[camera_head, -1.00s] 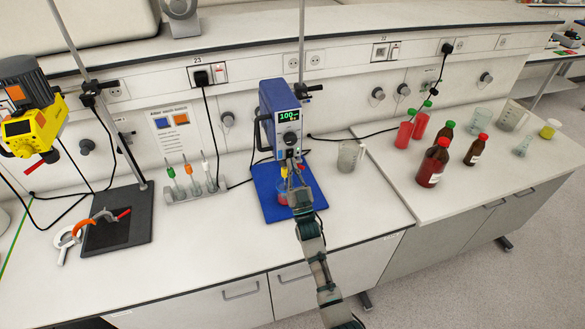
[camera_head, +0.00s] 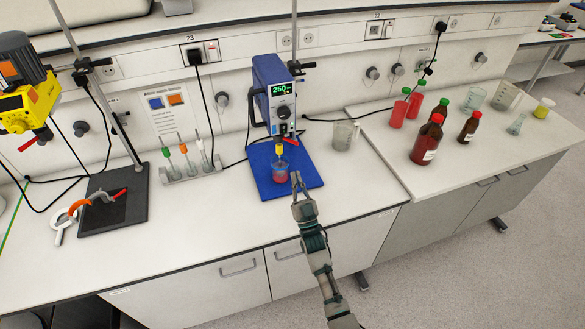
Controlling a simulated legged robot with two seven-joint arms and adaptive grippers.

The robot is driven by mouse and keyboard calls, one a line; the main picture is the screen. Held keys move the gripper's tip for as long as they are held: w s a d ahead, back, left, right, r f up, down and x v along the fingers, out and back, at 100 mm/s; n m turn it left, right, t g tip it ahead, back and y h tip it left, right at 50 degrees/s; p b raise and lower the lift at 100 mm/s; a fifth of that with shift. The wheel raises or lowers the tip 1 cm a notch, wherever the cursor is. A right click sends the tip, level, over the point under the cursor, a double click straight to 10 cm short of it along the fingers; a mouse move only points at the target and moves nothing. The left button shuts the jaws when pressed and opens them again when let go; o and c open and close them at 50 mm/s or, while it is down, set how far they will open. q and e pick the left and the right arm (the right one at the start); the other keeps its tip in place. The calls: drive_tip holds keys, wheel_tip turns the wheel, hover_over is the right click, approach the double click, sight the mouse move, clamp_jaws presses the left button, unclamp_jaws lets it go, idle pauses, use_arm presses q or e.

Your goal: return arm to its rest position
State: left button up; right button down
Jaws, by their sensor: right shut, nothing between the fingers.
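My right gripper (camera_head: 297,184) is shut and empty. It hangs over the front right part of the blue mat (camera_head: 263,184), just right of a small beaker with red liquid (camera_head: 280,170). The beaker stands on the mat under the blue stirrer (camera_head: 274,95), whose yellow-tipped shaft points down into it. The stirrer's green display reads 250. My right arm comes in from the bottom of the view. My left gripper does not show.
A clear beaker (camera_head: 344,135) stands right of the stirrer. Several red and brown bottles (camera_head: 427,140) stand on the right bench. Pipettes on a rack (camera_head: 189,170) and a yellow device (camera_head: 25,105) are at the left. The front of the bench (camera_head: 190,240) is clear.

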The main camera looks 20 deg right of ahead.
drive_tip(key=shift+s+a+f, duration=0.15)
drive_tip(key=shift+s+f, duration=0.05)
drive_tip(key=shift+f, duration=0.25)
drive_tip(key=shift+s, duration=0.1)
